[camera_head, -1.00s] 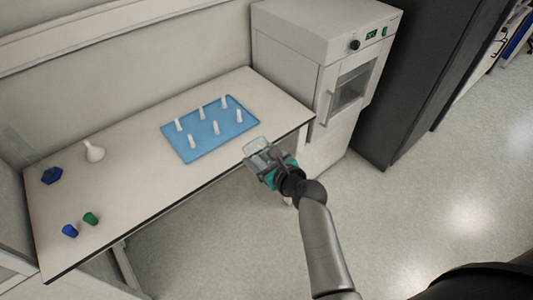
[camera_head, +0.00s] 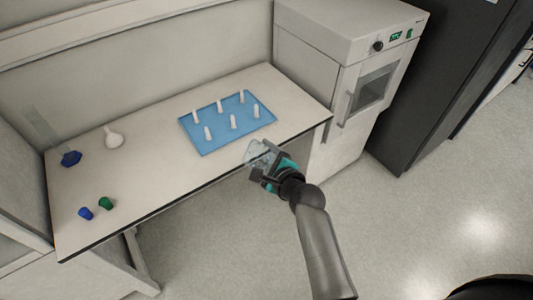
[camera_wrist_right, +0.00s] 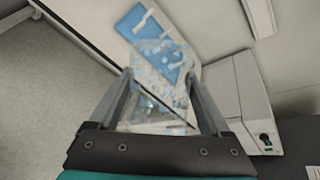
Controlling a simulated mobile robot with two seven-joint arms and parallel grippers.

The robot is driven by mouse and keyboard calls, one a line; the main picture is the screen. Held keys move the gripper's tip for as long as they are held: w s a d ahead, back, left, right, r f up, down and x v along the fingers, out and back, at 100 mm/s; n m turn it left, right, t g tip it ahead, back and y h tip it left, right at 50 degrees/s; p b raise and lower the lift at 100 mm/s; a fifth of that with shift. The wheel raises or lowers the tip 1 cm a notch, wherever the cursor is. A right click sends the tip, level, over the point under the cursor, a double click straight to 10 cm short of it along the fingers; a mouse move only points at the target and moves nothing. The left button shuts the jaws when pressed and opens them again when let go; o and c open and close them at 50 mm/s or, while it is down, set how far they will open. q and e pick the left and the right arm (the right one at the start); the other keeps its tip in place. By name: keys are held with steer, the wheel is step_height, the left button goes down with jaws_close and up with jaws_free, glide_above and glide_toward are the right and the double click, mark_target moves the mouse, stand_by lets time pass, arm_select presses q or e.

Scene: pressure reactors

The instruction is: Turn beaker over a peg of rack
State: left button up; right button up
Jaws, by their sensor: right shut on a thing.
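The blue rack (camera_head: 218,141) lies flat on the table with several upright white pegs, one of them a front peg (camera_head: 233,121). It also shows at the top of the right wrist view (camera_wrist_right: 134,20). My right gripper (camera_head: 262,160) is shut on a clear glass beaker (camera_head: 258,153), just off the table's front edge, in front of the rack's right part. In the right wrist view the beaker (camera_wrist_right: 158,85) sits between the two fingers, see-through and tilted in the picture. It is apart from the pegs. My left gripper is not in view.
The table (camera_head: 150,175) also bears a white flask (camera_head: 113,139), a clear cylinder on a blue base (camera_head: 70,158), a blue cap (camera_head: 86,213) and a green cap (camera_head: 106,203). A white oven-like cabinet (camera_head: 310,75) stands right of the table. Bare tabletop lies left of the rack.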

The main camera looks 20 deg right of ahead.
steer(key=shift+s+a+f, duration=0.15)
steer(key=shift+a, duration=0.3)
steer(key=n, duration=0.4)
steer(key=shift+n, duration=0.3)
steer(key=shift+d+n, duration=0.15)
steer(key=shift+n, duration=0.95)
steer(key=shift+n, duration=0.3)
steer(key=n, duration=0.3)
steer(key=shift+d+n, duration=0.1)
steer(key=shift+n, duration=0.2)
steer(key=n, duration=0.2)
steer(key=shift+n, duration=0.4)
